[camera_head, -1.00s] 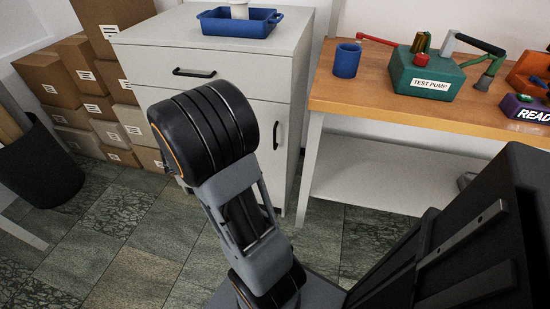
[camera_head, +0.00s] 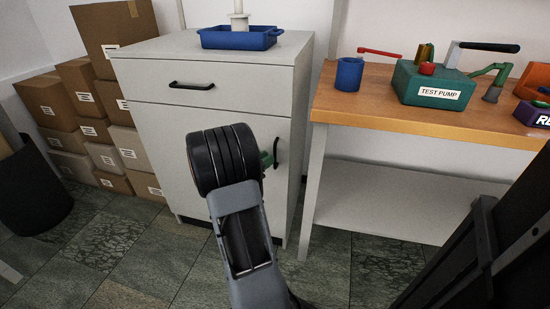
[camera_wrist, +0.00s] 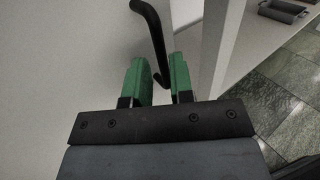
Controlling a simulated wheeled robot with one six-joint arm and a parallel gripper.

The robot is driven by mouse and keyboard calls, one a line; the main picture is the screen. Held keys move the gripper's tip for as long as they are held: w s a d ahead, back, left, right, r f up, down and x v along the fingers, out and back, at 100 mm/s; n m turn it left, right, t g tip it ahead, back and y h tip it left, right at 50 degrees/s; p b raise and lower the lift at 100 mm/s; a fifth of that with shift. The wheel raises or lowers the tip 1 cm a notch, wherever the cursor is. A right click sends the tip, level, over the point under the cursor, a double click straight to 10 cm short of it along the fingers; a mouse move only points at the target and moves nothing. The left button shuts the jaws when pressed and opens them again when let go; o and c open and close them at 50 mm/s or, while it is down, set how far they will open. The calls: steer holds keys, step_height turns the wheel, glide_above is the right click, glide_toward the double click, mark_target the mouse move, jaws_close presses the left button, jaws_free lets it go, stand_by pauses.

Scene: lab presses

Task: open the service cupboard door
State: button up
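The service cupboard (camera_head: 200,128) is a pale grey cabinet with a drawer above and a door (camera_head: 172,150) below. The door looks closed. Its black upright handle (camera_head: 276,152) is near the door's right edge, and the handle (camera_wrist: 155,40) also crosses the top of the wrist view. My gripper (camera_wrist: 159,62) is open, with its two green fingers on either side of the handle's lower part and visible gaps between. In the head view my wrist hides part of the door, and only a bit of green finger shows beside the handle.
The drawer has its own black handle (camera_head: 191,86). A blue tray (camera_head: 240,38) sits on the cupboard. A wooden bench (camera_head: 400,110) with a test pump (camera_head: 432,85) and blue cup (camera_head: 349,74) stands right. Boxes (camera_head: 75,95) and a black bin (camera_head: 32,190) stand left.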

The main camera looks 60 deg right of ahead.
mark_target(275, 166)
steer(key=shift+b+x, duration=0.45)
steer(key=shift+x, duration=1.75)
jaws_close()
